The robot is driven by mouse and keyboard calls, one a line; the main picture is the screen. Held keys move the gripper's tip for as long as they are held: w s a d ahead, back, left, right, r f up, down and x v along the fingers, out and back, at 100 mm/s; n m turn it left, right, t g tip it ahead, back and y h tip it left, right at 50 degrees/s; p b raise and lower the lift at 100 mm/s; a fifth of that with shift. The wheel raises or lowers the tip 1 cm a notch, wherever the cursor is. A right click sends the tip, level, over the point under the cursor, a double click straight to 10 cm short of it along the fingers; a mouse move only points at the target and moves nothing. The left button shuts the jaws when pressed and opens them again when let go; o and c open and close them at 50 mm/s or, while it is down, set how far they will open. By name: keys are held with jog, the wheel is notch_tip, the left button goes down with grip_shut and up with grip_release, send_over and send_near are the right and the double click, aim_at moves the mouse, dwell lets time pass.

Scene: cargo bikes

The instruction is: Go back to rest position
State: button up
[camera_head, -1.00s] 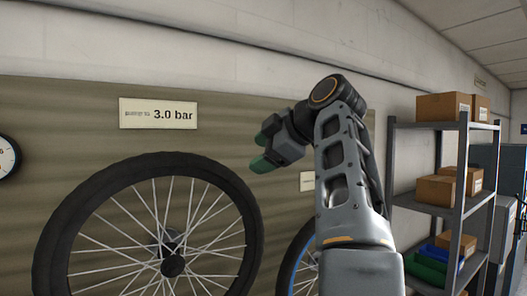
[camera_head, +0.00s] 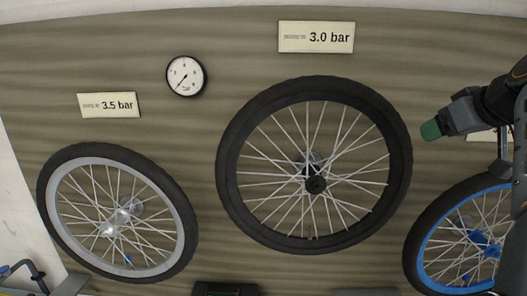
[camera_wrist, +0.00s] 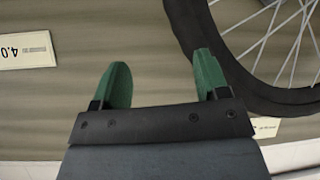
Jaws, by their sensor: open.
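My gripper (camera_head: 431,131) has green fingertips and shows at the right of the head view, in front of the board, between the black wheel and the blue-rimmed wheel. Part of my arm is cut off by the right edge. In the wrist view my gripper (camera_wrist: 163,85) has its two green fingers spread apart, with nothing between them but the brown board behind.
A brown board (camera_head: 190,130) carries a grey-rimmed wheel (camera_head: 176,198), a black wheel (camera_head: 397,160), a blue-rimmed wheel (camera_head: 413,250), a round gauge (camera_head: 186,76) and signs reading 3.5 bar (camera_head: 109,105) and 3.0 bar (camera_head: 316,37). A "4.0" sign (camera_wrist: 25,50) shows in the wrist view.

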jog(key=s+a+f+m+g+h, duration=0.1)
jog(key=a+f+m+g, duration=0.15)
jog(key=f, duration=0.75)
jog(key=s+a+f+m+g, duration=0.15)
jog(key=a+f+m, duration=0.25)
jog(key=f, duration=0.6)
jog(key=s+a+f+n+g, duration=0.1)
jog(key=s+a+f+n, duration=0.1)
jog(key=s+a+f, duration=0.3)
jog(key=s+a+f+n+g, duration=0.1)
jog(key=s+a+f+n, duration=0.1)
jog(key=s+a+f, duration=0.3)
jog(key=a+f, duration=0.4)
jog(key=shift+s+f+y, duration=0.2)
jog(key=shift+f+y, duration=0.1)
jog(key=shift+a, duration=0.2)
jog(key=shift+c, duration=0.4)
